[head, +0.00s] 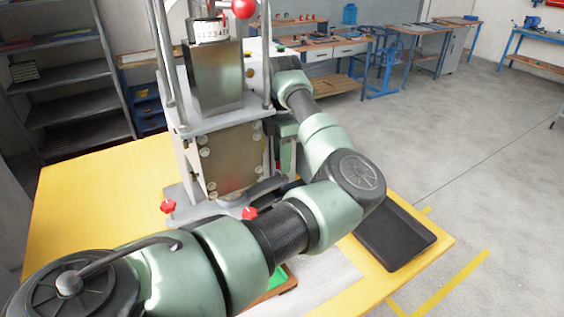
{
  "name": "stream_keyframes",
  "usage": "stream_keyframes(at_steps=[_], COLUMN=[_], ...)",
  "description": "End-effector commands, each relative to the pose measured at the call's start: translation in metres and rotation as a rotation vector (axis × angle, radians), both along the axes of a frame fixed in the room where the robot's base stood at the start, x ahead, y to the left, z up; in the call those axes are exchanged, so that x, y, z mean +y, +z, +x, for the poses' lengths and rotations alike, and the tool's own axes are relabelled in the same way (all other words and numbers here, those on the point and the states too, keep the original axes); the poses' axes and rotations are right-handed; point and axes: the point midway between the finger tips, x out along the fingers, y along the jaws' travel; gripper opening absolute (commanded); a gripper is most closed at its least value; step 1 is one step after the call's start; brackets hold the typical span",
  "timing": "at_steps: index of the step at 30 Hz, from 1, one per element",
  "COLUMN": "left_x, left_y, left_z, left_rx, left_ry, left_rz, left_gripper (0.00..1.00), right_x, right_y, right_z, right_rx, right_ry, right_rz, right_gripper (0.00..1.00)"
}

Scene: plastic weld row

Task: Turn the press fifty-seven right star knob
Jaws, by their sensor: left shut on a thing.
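The press (228,158) stands on the yellow table, with a steel block and a number dial on its column. Its right star knob (250,212) is red and shows at the front right of the base, just behind my left forearm. A second red star knob (168,206) is at the base's left. My left arm crosses the front and bends back beside the press. My left gripper (264,190) is dark and low at the knob, shut on it; its fingertips are largely hidden, so the exact grip is unclear. My right gripper is out of view.
A black tray (396,238) lies at the table's right edge. A green item (277,279) is partly hidden under my arm. A red ball (243,9) is at the press top. The yellow table (90,205) is clear at left; shelves and benches stand behind.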

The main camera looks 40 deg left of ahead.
Motion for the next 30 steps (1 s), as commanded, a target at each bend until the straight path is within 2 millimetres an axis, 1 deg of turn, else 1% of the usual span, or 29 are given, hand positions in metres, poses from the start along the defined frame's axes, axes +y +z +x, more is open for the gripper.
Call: stream_keyframes(at_steps=[6, 16, 17, 18, 19, 27, 30], left_x=[0.0005, 0.0005, 0.0004, 0.0005, 0.0005, 0.0002, 0.0004], left_y=[0.001, 0.0014, 0.0014, 0.0014, 0.0013, 0.0007, 0.0042], left_z=[0.0004, 0.0004, 0.0005, 0.0004, 0.0004, 0.0002, 0.0006], left_rx=[-0.002, -0.002, -0.002, -0.002, -0.002, -0.001, -0.003], left_ry=[-0.029, -0.029, -0.029, -0.029, -0.029, -0.028, -0.029], left_rz=[0.001, 0.002, 0.002, 0.002, 0.001, 0.0, 0.001], left_gripper=[0.0, 0.0, 0.38, 0.49, 0.54, 0.54, 0.54], right_x=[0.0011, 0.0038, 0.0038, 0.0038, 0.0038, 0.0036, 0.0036], right_y=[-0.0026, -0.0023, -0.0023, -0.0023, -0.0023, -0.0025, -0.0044], right_z=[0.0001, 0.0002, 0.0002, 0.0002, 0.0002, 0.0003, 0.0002], right_rx=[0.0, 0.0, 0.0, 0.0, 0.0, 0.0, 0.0], right_ry=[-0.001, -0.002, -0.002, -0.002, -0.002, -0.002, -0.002], right_rz=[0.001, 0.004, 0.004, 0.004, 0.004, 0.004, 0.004], right_gripper=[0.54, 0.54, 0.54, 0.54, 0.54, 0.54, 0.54])
